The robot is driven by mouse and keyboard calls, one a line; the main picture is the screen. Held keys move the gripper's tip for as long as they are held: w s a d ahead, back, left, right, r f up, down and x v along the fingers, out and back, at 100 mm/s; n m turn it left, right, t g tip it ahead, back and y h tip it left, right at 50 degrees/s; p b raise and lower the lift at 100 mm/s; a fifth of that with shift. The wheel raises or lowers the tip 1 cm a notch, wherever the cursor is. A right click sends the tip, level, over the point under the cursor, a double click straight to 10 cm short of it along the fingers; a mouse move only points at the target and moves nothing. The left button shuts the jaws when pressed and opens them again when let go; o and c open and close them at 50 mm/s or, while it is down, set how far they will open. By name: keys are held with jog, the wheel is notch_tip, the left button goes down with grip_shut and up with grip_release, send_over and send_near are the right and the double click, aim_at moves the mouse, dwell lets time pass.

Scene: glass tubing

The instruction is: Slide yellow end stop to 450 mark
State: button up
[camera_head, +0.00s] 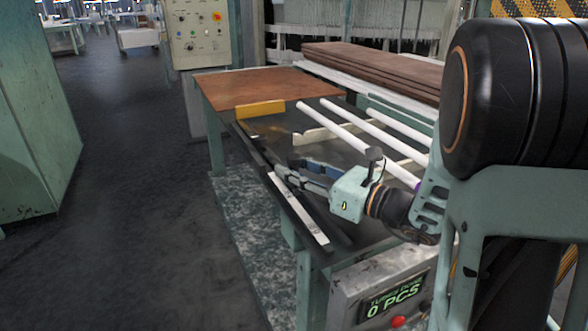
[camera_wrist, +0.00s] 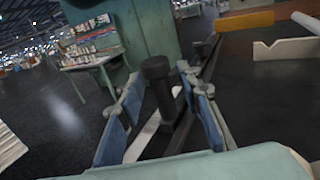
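The yellow end stop (camera_head: 260,110) is a bar across the far end of the dark bench; it also shows at the top right of the wrist view (camera_wrist: 246,20). My gripper (camera_head: 284,167) is low over the bench's left edge, nearer than the yellow bar and apart from it. Its blue-padded fingers (camera_wrist: 166,88) are open on either side of a black capped knob (camera_wrist: 157,72), with gaps showing. In the head view I cannot make out the knob. A pale scale strip (camera_head: 303,212) runs along the left edge; its marks are unreadable.
White tubes (camera_head: 360,138) lie to the right, with a cream notched support (camera_head: 318,132) under them. A brown board (camera_head: 245,88) covers the far end. A counter box (camera_head: 385,303) reading 0 PCS is at the near end. The floor at left is clear.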

jog(key=shift+w+a, duration=0.15)
grip_shut()
jog(key=shift+r, duration=0.1)
dwell(0.4)
